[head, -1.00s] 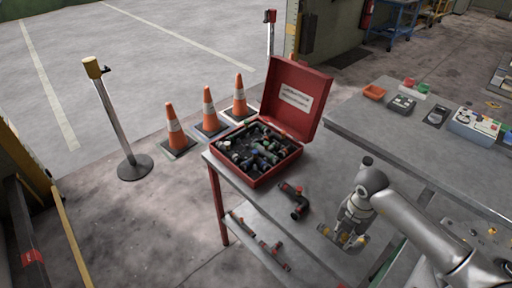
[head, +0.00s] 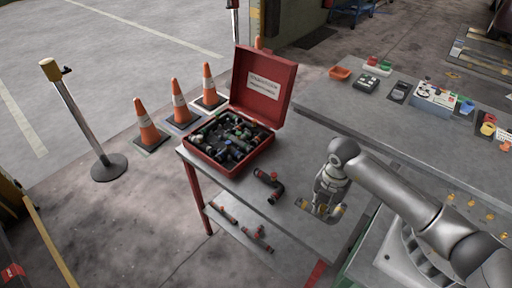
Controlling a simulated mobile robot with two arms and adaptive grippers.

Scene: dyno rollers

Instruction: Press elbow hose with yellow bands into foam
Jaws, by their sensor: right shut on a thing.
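The open red case (head: 234,171) stands at the far left end of the grey table, its lid up with a white label. Dark foam inside it holds several hoses and fittings, too small to tell apart. My right gripper (head: 321,211) is shut on the elbow hose with yellow bands (head: 337,213), over the table to the right of the case and apart from it. The fingers hide part of the hose. Whether it touches the tabletop cannot be told. My left gripper is not in view.
A dark hose with red bands (head: 270,184) lies on the table between case and gripper. More red-banded pieces (head: 258,238) lie on the lower shelf. Orange cones (head: 176,102) and a post (head: 82,118) stand behind. A grey bench (head: 395,125) with small items is at the right.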

